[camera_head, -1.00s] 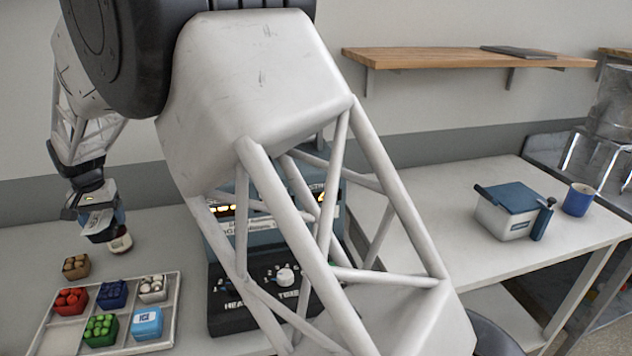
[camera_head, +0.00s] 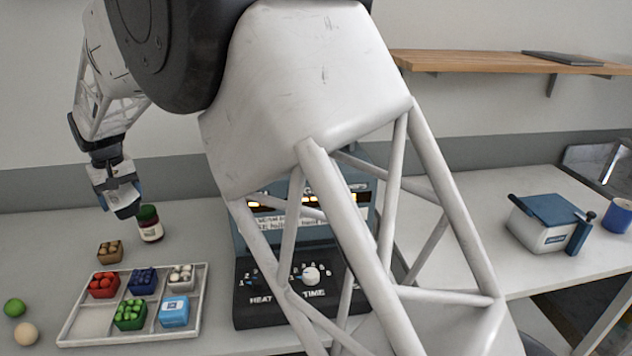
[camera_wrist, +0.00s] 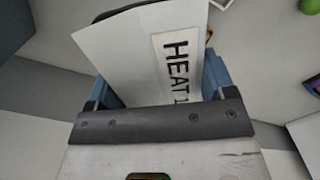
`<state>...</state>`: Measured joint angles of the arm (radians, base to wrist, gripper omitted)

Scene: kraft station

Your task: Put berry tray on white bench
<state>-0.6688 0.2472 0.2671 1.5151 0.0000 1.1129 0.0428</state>
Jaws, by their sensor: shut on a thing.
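My gripper (camera_head: 122,200) is at the upper left in the head view, above the counter behind the white divided tray (camera_head: 203,300). In the wrist view its blue fingers (camera_wrist: 155,88) are shut on a white flat-faced object (camera_wrist: 120,50) with a label reading "HEAT" and a partly cut-off mark. I cannot tell what the whole object is. The divided tray holds small tubs of red (camera_head: 103,285), blue (camera_head: 142,281), white (camera_head: 181,277) and green pieces (camera_head: 130,314), and a light-blue box (camera_head: 174,311). Its front left compartment is empty. I cannot tell which thing is the berry tray.
A dark-lidded jar (camera_head: 150,224) stands right of my gripper. A brown tub (camera_head: 110,251), green ball (camera_head: 14,307) and cream ball (camera_head: 26,334) lie near the tray. A heater-like machine (camera_head: 290,285) stands mid-counter. The white bench (camera_head: 470,210) at right holds a blue-lidded box (camera_head: 542,232) and blue mug (camera_head: 617,215).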

